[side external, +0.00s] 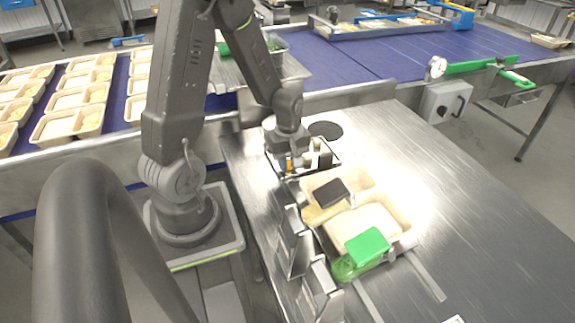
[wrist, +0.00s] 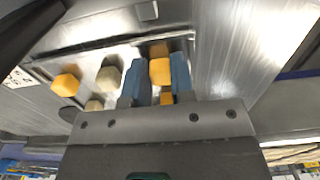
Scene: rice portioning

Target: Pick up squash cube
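In the wrist view an orange squash cube (wrist: 160,72) sits between the two blue-grey fingers of my gripper (wrist: 158,80). The fingers are close together, with no clear gap on either side of the cube. A second orange cube (wrist: 65,85) lies in the metal tray (wrist: 66,54), to the left. Another small orange piece (wrist: 167,98) shows between the fingers near the palm. In the side external view my gripper (side external: 289,160) is down at the tray, with a bit of orange at its tips. Whether the held cube touches the tray floor is unclear.
Two beige cubes (wrist: 108,78) (wrist: 93,105) are in the same tray. Beige food containers (side external: 366,222) stand just in front, with a black block (side external: 331,192) and a green block (side external: 367,246) over them. The steel table is clear to the right.

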